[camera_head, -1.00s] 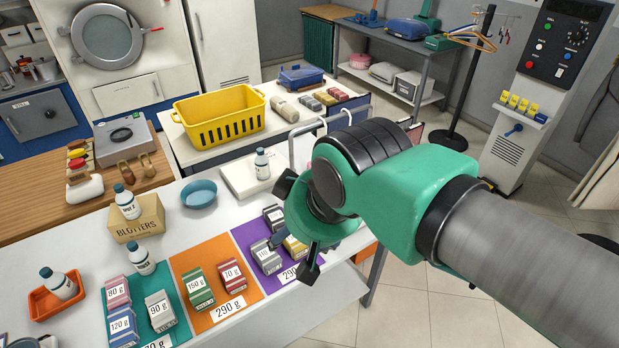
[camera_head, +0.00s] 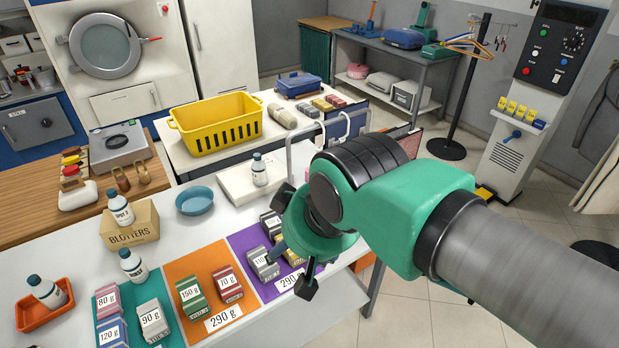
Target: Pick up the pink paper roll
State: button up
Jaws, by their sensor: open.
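I cannot make out a whole pink paper roll. A small pink patch (camera_head: 308,174) shows just behind my wrist, beside the wire frame on the counter, mostly hidden by the arm; I cannot tell whether it is the roll. A beige roll (camera_head: 283,116) lies on the back table, right of the yellow basket. My gripper (camera_head: 292,266) is open and points down over the right end of the counter, above the purple mat. Its fingers are partly hidden by the wrist, and nothing shows held in it.
The white counter (camera_head: 205,247) carries orange (camera_head: 176,267) and purple (camera_head: 240,243) mats with labelled blocks, a blue bowl (camera_head: 195,203), a blotters box (camera_head: 130,230) and several bottles. A yellow basket (camera_head: 215,135) stands behind. The floor at right is clear beside a coat stand (camera_head: 460,110).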

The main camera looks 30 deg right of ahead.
jog(key=shift+c, duration=1.2)
